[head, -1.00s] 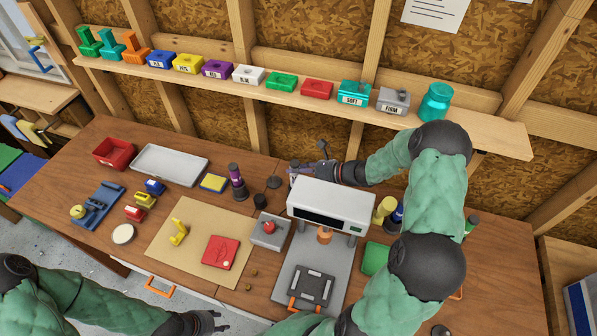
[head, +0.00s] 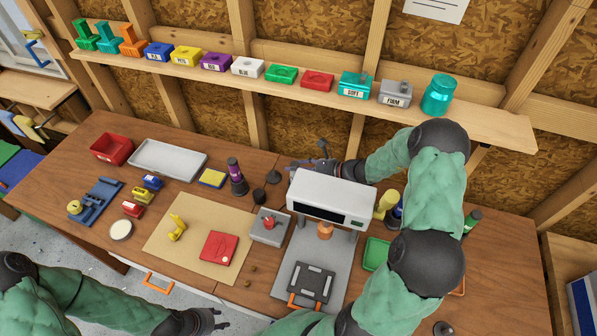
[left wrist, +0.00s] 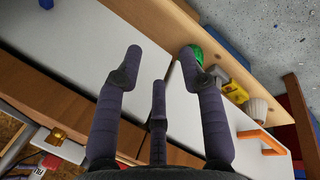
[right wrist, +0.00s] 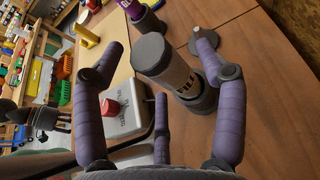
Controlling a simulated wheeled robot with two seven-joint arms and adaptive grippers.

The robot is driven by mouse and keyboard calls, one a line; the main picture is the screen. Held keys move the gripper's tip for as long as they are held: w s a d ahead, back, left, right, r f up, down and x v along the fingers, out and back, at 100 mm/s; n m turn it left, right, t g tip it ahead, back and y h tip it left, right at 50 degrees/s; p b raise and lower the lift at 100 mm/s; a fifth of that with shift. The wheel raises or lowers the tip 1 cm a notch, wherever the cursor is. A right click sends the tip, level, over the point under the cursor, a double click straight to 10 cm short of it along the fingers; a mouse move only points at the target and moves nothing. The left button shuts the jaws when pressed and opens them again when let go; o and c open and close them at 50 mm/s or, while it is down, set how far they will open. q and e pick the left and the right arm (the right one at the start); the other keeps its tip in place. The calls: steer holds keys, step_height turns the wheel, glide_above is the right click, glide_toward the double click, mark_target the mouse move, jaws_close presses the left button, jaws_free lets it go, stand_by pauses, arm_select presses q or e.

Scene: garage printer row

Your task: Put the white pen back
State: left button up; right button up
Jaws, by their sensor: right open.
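In the right wrist view a dark-capped cylinder with a pale, shaded, labelled body (right wrist: 180,78) stands upright in a dark base between my right fingers. In the head view the right gripper (head: 302,165) is behind the white printer, which hides much of that spot. A purple pen (head: 235,170) stands in a black holder to the left. My left gripper (head: 213,322) is open and empty at the bench's front edge.
A low black cylinder (head: 259,195) and a dark conical foot (head: 274,177) stand between the purple pen and printer (head: 330,193). A grey box with a red knob (head: 268,228) is in front. Yellow and dark bottles stand right of the printer. The shelf (head: 300,88) runs above.

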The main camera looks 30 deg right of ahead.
steer(key=v, duration=1.2)
steer(key=shift+d, duration=0.1)
